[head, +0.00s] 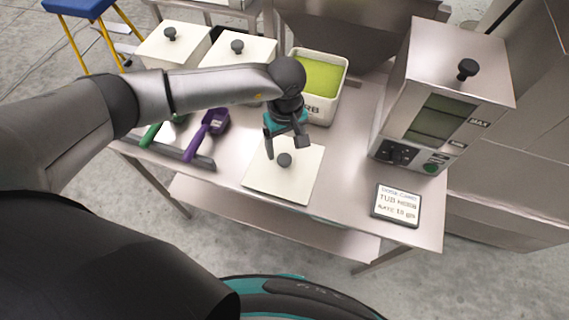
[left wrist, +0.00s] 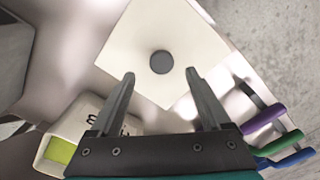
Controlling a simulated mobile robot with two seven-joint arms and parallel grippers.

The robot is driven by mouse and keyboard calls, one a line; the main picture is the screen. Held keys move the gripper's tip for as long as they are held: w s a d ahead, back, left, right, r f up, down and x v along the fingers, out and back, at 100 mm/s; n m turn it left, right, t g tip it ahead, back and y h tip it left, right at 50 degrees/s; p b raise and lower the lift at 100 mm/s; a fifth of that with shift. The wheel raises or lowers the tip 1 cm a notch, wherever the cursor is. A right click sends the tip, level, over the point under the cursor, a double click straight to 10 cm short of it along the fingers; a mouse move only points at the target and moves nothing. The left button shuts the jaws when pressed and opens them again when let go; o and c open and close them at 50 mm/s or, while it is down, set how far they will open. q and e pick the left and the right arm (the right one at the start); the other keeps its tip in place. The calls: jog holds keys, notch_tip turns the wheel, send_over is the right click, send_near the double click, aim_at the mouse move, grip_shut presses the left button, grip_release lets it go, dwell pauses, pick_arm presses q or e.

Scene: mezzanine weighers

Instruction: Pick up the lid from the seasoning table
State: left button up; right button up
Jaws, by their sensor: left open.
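The lid (head: 262,179) is a flat cream square with a dark round knob (head: 284,159). It lies on the steel seasoning table (head: 345,165) near its front edge. My left gripper (head: 286,148) is above the lid, pointing down, open and empty. In the left wrist view the lid (left wrist: 190,35) lies beyond the two spread fingers (left wrist: 160,84), and its knob (left wrist: 161,62) shows roughly midway between them, slightly past the tips. The knob is apart from the fingers. My right gripper is not in view.
An open tub (head: 322,77) of green contents stands behind the lid. Two lidded tubs are at the back left. Purple (head: 208,130) and green scoops lie left. A dispenser (head: 435,100) and a sign card (head: 396,205) are right.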

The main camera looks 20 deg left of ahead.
aim_at(284, 158)
pick_arm(q)
jog(key=shift+s+f, duration=0.1)
jog(key=shift+f, duration=2.25)
grip_shut()
